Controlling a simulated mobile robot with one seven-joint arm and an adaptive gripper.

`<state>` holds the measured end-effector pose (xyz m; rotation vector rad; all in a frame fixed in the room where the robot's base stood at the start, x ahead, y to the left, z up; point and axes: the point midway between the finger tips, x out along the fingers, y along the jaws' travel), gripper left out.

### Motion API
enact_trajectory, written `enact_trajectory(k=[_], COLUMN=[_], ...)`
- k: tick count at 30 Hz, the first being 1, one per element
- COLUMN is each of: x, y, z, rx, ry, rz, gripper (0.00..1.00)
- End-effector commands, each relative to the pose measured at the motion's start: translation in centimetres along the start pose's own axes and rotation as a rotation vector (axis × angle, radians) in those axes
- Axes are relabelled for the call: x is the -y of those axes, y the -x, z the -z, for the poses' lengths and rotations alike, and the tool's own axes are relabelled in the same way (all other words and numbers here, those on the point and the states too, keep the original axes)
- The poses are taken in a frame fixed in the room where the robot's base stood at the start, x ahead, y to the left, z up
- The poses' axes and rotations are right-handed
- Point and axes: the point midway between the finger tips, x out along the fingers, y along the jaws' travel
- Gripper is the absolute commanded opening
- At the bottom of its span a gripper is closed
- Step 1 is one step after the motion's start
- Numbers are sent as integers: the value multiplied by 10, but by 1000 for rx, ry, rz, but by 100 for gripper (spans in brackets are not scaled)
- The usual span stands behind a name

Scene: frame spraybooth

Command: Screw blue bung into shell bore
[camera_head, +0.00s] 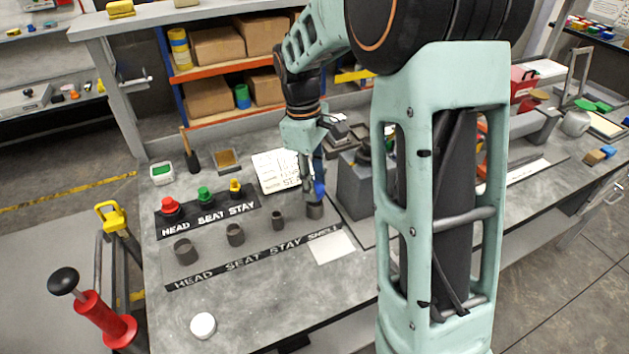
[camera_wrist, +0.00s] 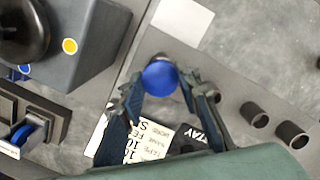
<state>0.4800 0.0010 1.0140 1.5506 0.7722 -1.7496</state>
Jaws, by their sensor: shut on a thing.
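The blue bung (camera_wrist: 160,79) is between the two fingertips of my gripper (camera_wrist: 161,84) in the wrist view. In the head view the bung (camera_head: 319,188) shows beside the fingers of my gripper (camera_head: 312,186), right over the shell bore. The shell bore (camera_head: 315,211) is the grey upright tube at the right end of the row labelled HEAD SEAT STAY SHELL. In the wrist view a bit of its grey rim (camera_wrist: 158,58) shows behind the bung. I cannot tell how far the bung sits in the bore.
Grey tubes for head (camera_head: 185,251), seat (camera_head: 235,235) and stay (camera_head: 278,221) stand left of it. Behind them a black rack holds red (camera_head: 172,207), green (camera_head: 205,195) and yellow (camera_head: 235,187) bungs. A grey block (camera_head: 355,190) stands close on the right. The bench front is mostly clear.

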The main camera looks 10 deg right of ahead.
Motion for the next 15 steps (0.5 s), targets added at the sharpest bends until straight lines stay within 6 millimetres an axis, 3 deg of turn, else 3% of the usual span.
enact_trajectory(k=[15], x=[0], y=[-6], z=[1], rx=[0], ry=[0], rz=[0], gripper=[7])
